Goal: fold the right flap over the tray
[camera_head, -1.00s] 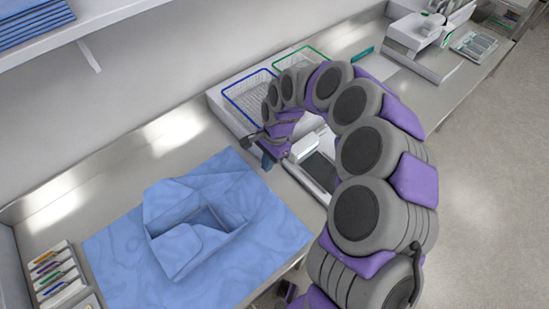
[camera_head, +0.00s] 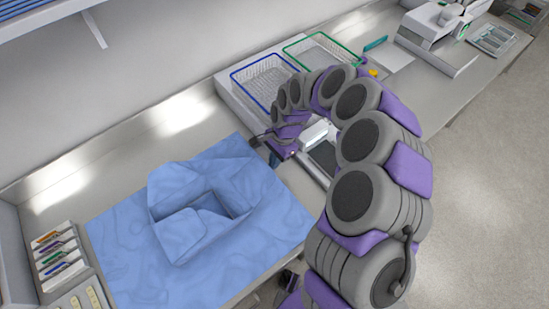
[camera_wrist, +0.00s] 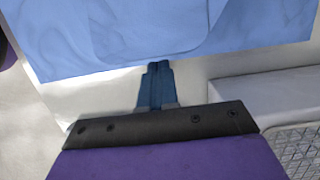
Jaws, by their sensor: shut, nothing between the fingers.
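A blue wrap sheet (camera_head: 125,265) lies spread on the steel counter in the head view, and its edge shows in the wrist view (camera_wrist: 60,50). On it stands a tray covered in the same blue cloth, with folded flaps around a rectangular opening (camera_head: 232,203). The right flap (camera_head: 238,180) stands at the right side of the opening. The tray itself is hidden by cloth. My gripper (camera_head: 273,158) is off the sheet's right corner, above the counter. In the wrist view my gripper (camera_wrist: 158,68) is shut and empty, its blue fingertips pointing toward the sheet's edge.
A blue-rimmed basket (camera_head: 265,85) and a green-rimmed basket (camera_head: 322,52) stand behind my arm. A rack with coloured pens (camera_head: 57,255) is at the left. White equipment (camera_head: 440,35) stands far right. Bare counter (camera_head: 110,180) lies behind the sheet.

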